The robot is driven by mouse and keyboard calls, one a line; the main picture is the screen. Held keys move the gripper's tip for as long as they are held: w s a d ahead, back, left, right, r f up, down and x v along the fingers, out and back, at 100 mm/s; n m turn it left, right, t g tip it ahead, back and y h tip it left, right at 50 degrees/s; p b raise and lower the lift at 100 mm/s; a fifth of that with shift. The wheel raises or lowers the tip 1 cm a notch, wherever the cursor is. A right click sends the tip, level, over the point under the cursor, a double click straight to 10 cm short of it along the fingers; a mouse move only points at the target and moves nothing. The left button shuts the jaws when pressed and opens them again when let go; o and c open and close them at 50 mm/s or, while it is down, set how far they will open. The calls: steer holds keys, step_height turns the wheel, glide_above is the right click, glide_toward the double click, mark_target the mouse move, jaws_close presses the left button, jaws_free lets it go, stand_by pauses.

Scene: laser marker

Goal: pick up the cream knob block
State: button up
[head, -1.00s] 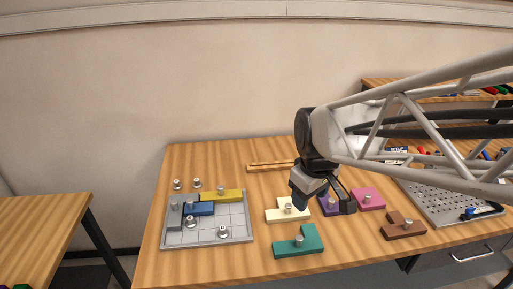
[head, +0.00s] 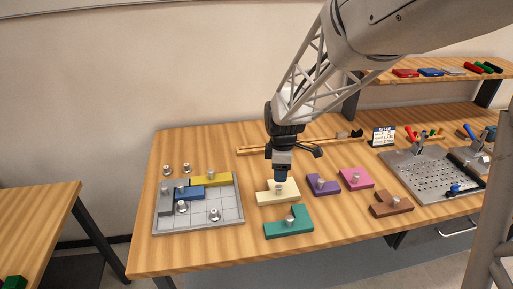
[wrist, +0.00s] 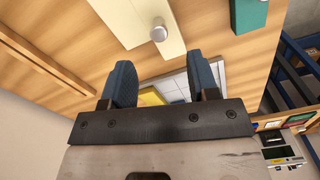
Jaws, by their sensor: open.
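The cream knob block (head: 268,198) lies flat on the wooden table, with a round metal knob (head: 278,188) on top. In the wrist view the cream block (wrist: 135,18) and its knob (wrist: 158,31) show ahead of the fingertips. My gripper (head: 281,177) points down just above the back part of the block, close to the knob. In the wrist view my gripper (wrist: 160,72) is open, with two blue fingers apart and nothing between them. The knob is outside the fingers. The exact height gap is hard to tell.
A teal block (head: 288,224) lies in front, a purple block (head: 322,186) and pink block (head: 356,179) to the right, and a brown block (head: 390,205) farther right. A grey tray (head: 228,222) with several pieces is left. A wooden strip (head: 250,150) lies behind.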

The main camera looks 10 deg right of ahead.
mark_target(279, 186)
steer(key=shift+f, duration=1.35)
steer(key=shift+f, duration=0.1)
steer(key=shift+w+f, duration=0.1)
steer(key=shift+f, duration=2.4)
jaws_close()
